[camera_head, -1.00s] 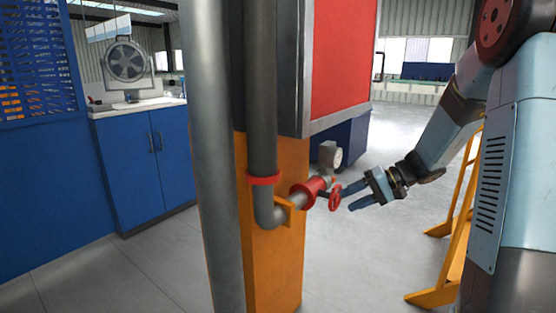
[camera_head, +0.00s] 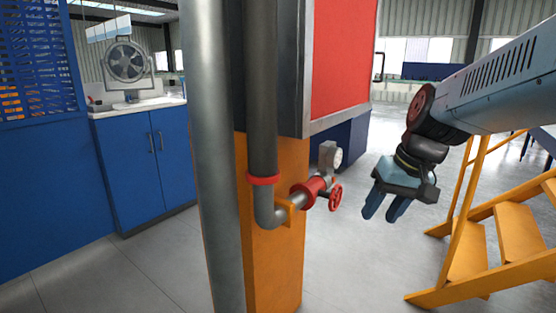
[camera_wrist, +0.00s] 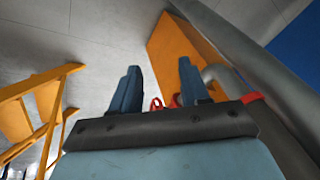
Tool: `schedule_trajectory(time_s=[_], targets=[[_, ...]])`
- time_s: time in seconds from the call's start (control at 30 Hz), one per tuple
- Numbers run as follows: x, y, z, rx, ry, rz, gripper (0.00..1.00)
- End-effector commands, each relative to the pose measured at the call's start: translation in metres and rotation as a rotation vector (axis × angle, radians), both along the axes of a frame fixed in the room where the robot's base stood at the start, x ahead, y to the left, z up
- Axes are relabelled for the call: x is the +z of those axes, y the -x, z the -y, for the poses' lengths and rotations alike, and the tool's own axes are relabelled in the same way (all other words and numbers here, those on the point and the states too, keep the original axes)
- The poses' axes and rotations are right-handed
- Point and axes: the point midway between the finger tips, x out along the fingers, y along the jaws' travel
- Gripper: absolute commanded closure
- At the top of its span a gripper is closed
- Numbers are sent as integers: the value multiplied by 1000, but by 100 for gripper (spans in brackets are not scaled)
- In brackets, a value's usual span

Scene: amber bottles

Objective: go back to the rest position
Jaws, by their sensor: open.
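My gripper (camera_head: 384,208) is in the head view, right of the red valve wheel (camera_head: 335,197) and clear of it. Its two blue fingers are apart, point downward and hold nothing. In the wrist view, the open fingers of my gripper (camera_wrist: 158,85) stand apart, with the red valve wheel (camera_wrist: 156,104) partly showing low between them. My arm reaches in from the right edge of the head view.
The valve sits on a grey pipe (camera_head: 262,100) fixed to an orange pillar (camera_head: 275,265). Yellow steps (camera_head: 515,232) stand to the right, below my arm. Blue cabinets (camera_head: 150,165) are at the left. Grey floor (camera_head: 365,265) lies open below my gripper.

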Motion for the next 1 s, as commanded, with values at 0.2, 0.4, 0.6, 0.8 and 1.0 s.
schedule_trajectory(time_s=[0.2, 0.4, 0.6, 0.8, 1.0], targets=[[15, 36, 13, -38, 120, 118, 54], [23, 57, 24, -71, 189, 210, 54], [26, 65, 29, -87, 215, 250, 54], [26, 65, 30, -89, 217, 252, 54], [26, 65, 29, -89, 217, 252, 54]])
